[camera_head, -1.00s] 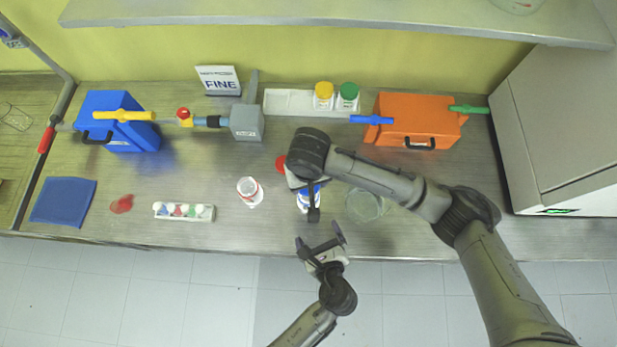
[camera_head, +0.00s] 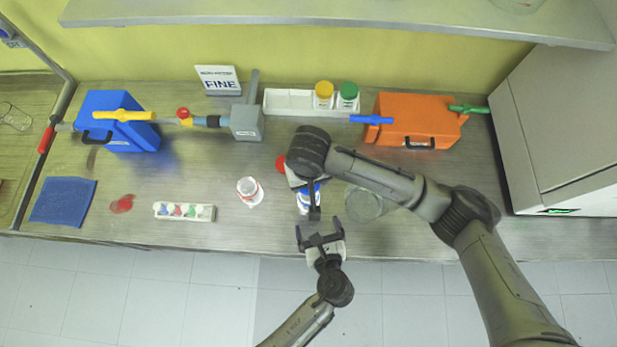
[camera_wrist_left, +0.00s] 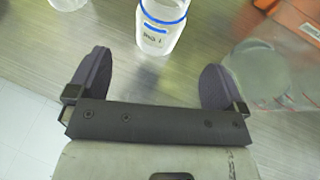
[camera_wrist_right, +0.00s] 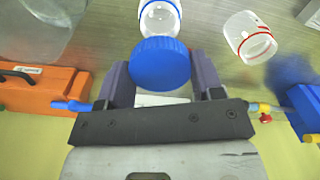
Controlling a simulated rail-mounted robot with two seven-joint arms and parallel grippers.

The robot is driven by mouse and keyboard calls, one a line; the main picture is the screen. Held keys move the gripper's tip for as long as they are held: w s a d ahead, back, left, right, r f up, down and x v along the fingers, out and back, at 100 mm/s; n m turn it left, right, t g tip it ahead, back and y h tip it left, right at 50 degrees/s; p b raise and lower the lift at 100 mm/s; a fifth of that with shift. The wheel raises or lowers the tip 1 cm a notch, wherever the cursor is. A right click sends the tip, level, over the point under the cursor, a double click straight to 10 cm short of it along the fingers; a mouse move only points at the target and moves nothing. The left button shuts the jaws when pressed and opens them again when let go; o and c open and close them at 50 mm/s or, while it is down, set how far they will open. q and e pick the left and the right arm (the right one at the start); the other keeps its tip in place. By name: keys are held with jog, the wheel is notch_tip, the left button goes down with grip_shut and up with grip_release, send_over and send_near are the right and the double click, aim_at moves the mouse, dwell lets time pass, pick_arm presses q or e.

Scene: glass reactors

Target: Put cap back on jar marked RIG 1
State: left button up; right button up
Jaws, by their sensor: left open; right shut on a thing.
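The clear jar with a blue ring (camera_head: 303,206) stands upright near the counter's front edge. In the left wrist view, this jar (camera_wrist_left: 160,28) has a small dark handwritten label that seems to read RIG 1. My right gripper (camera_wrist_right: 160,85) is shut on the blue cap (camera_wrist_right: 160,64). The cap is close to the jar (camera_wrist_right: 160,17); whether they touch I cannot tell. My left gripper (camera_head: 319,234) is open and empty at the counter's front edge. Its fingers (camera_wrist_left: 153,82) point toward the jar, which is beyond their tips.
A red-ringed jar (camera_head: 249,192) stands to the left, and a red lid (camera_head: 281,163) lies behind. A clear glass vessel (camera_head: 364,205) is close on the right. A tray of coloured pieces (camera_head: 184,211), a blue mat (camera_head: 63,201) and an orange box (camera_head: 416,120) lie further off.

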aim_at(309, 200)
pick_arm(q)
jog(key=x, duration=1)
jog(key=shift+r, duration=0.1)
jog(key=c, duration=1.3)
jog(key=shift+c, duration=0.2)
pick_arm(e)
jog(key=shift+f, duration=2.5)
